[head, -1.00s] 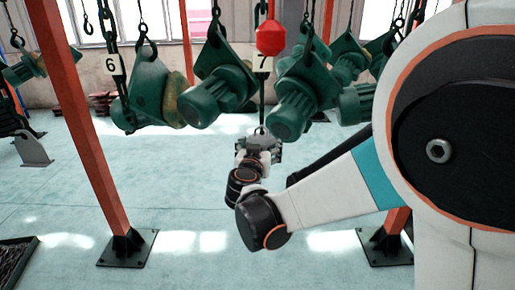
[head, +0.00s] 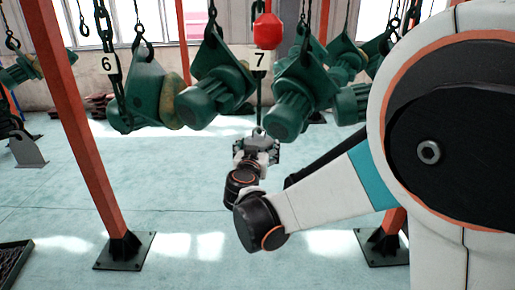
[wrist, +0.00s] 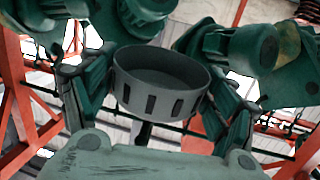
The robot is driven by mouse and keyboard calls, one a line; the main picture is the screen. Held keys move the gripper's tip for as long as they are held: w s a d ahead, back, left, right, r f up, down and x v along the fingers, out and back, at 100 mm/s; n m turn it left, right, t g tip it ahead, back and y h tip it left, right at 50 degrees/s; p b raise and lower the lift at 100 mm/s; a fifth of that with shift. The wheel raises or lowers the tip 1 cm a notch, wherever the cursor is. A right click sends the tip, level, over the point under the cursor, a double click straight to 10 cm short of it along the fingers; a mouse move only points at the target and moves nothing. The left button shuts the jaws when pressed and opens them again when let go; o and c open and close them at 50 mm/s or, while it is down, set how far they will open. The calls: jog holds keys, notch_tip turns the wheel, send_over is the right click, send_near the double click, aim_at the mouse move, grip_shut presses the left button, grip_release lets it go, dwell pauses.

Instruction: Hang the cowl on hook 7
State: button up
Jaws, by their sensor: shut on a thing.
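The cowl (wrist: 160,92) is a grey round cup with dark slots around its wall. In the wrist view it sits between the fingers of my gripper (wrist: 162,80), which is shut on it. In the head view my gripper (head: 256,152) is small and low in the middle, with the grey cowl (head: 270,155) partly hidden at it. The number 7 tag (head: 259,60) hangs above, below a red block (head: 268,31). A dark chain (head: 259,100) runs down from the tag to just above the cowl. I cannot tell whether its end touches the cowl.
Green hoist units (head: 216,82) hang close on both sides of the number 7 line, with more behind. The number 6 tag (head: 107,64) is to the left. An orange post (head: 85,140) stands at left on a dark foot. The floor below is mostly clear.

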dwell(0.3)
jog(key=o, duration=1.3)
jog(key=shift+o, duration=0.2)
jog(key=shift+r, duration=0.15)
